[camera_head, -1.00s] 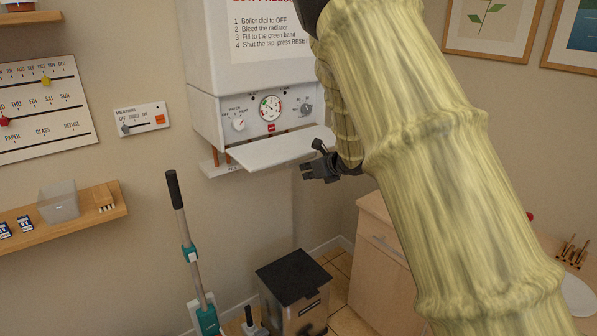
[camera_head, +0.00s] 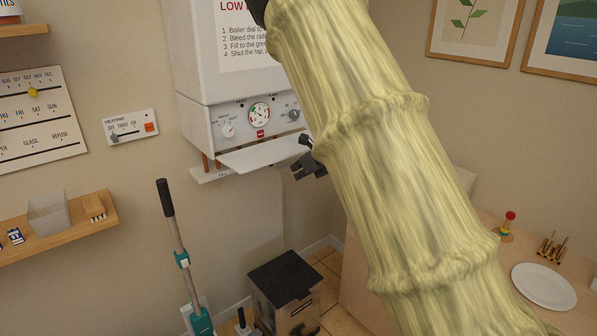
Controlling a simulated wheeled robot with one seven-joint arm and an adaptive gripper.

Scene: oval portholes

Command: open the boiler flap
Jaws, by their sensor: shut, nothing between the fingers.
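The white boiler (camera_head: 196,62) hangs on the wall at upper centre. Its flap (camera_head: 262,156) is folded down and sticks out nearly level below the control panel (camera_head: 252,119). The panel shows dials, a round gauge and a small red button. My gripper (camera_head: 303,166) is just right of the flap's right end, shut and empty. I cannot tell whether it touches the flap. My arm in its yellow sleeve hides part of the boiler's right side and the wall behind it.
A heating switch plate (camera_head: 131,127) is on the wall at left, above a wooden shelf (camera_head: 70,232). A counter with a white plate (camera_head: 543,286) is at right.

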